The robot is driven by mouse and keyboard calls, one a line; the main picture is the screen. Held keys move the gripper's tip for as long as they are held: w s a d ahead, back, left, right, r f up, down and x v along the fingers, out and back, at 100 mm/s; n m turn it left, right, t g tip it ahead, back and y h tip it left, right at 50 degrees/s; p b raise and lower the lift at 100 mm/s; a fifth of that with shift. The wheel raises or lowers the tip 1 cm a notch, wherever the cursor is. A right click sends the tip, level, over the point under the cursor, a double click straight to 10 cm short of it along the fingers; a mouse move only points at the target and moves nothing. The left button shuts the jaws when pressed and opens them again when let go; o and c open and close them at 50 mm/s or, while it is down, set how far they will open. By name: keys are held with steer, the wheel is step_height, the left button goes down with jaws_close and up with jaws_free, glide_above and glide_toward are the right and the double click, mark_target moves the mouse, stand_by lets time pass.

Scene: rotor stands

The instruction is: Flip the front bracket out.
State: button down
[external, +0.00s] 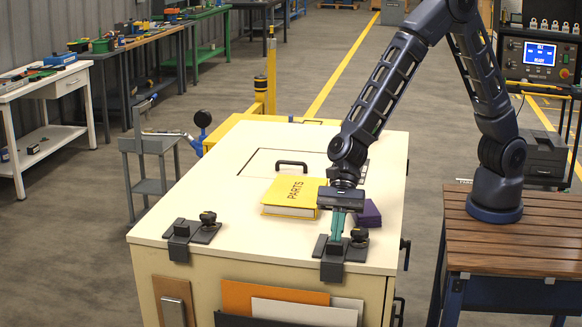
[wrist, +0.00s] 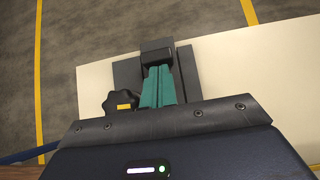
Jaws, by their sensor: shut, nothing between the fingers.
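Two black brackets with round knobs sit at the near edge of the cream bench top (external: 262,240). The right bracket (external: 332,265) has its end block at the edge, lapping over the front face. The left bracket (external: 180,250) looks alike and stands clear of my arm. My gripper (external: 337,237) points down at the right bracket with its teal fingers shut and empty. In the wrist view the fingertips (wrist: 158,70) are close by the bracket's block (wrist: 156,50), between dark plates; I cannot tell whether they touch. The knob (wrist: 121,101) is beside the fingers.
A yellow PARTS book (external: 292,197) and a purple block (external: 368,214) lie just behind my gripper. A black handle (external: 291,163) stands up farther back. Panels (external: 275,297) lean against the front face. The top between the brackets is clear.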

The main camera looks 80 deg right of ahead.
mark_target(334, 243)
steer(key=shift+a, duration=0.1)
steer(key=shift+a, duration=2.2)
steer(key=shift+d, duration=0.45)
steer(key=d, duration=0.3)
steer(key=v, duration=1)
steer(key=shift+d, duration=0.25)
